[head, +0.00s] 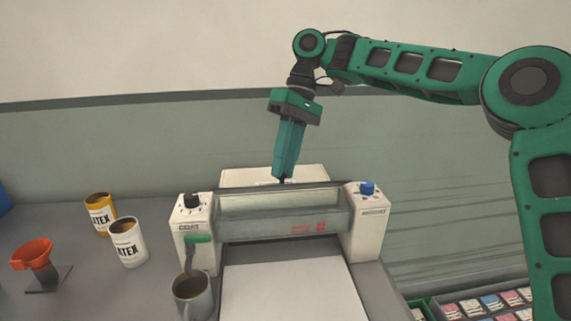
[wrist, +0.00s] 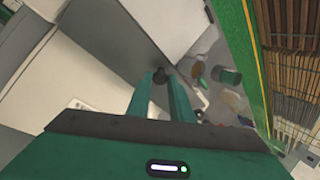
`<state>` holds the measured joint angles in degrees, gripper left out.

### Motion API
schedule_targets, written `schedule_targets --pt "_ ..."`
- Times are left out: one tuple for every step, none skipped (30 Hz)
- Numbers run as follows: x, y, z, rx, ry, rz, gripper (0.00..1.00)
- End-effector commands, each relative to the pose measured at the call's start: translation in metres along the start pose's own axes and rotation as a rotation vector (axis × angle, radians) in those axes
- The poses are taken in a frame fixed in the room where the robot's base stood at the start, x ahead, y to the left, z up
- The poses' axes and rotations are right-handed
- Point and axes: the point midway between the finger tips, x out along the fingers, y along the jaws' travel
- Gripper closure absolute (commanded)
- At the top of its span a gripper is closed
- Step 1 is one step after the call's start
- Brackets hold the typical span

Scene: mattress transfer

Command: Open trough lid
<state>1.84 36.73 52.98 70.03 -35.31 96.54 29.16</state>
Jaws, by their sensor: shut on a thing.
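The coating machine has a white left end block (head: 195,247) and a white right end block (head: 366,222). Between them runs the trough (head: 265,208), with a pale inside and a clear front. A dark edge runs along its top. My gripper (head: 283,179) points down at this top edge, near the middle. In the wrist view my gripper (wrist: 161,80) is shut on a small dark knob (wrist: 160,76), which looks like the lid's handle. The lid's exact angle cannot be told. A white panel (head: 300,172) stands behind the trough, partly hidden by my gripper.
A grey mug (head: 193,300) stands under the left block's green lever (head: 198,239). A white sheet (head: 290,290) lies in front. A tray of packets (head: 490,305) is lower right.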

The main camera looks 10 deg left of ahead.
Motion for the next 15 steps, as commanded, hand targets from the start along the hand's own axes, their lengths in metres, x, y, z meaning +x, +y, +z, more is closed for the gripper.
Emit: schedule_targets --pt "-0.0009 0.0032 0.0005 0.006 0.001 0.001 1.00" --pt "-0.0008 0.0032 0.0006 0.006 0.000 0.001 1.00" --pt "-0.0008 0.0032 0.0006 0.006 0.000 0.001 0.76" --pt "-0.0008 0.0032 0.0006 0.006 0.000 0.001 0.68" --pt "-0.0007 0.0031 0.0006 0.005 0.000 0.001 0.61" --pt "-0.0006 0.0028 0.0005 0.005 0.000 0.001 0.61" --pt "-0.0005 0.0025 0.0005 0.004 0.000 0.001 0.61" --pt "-0.0005 0.0022 0.0005 0.003 0.000 0.001 0.61" --pt "-0.0004 0.0019 0.0004 0.003 0.000 0.001 0.61" --pt "-0.0003 0.0017 0.0004 0.002 0.000 0.001 0.61" --pt "-0.0003 0.0016 0.0004 0.002 0.000 0.001 0.61" --pt "-0.0002 0.0015 0.0003 0.002 0.000 0.001 0.61" --pt "-0.0003 0.0013 0.0003 0.002 0.000 0.001 0.61" --pt "-0.0007 0.0010 0.0003 0.001 0.000 0.001 0.61" --pt "-0.0017 0.0004 0.0003 0.001 0.000 0.001 0.61"
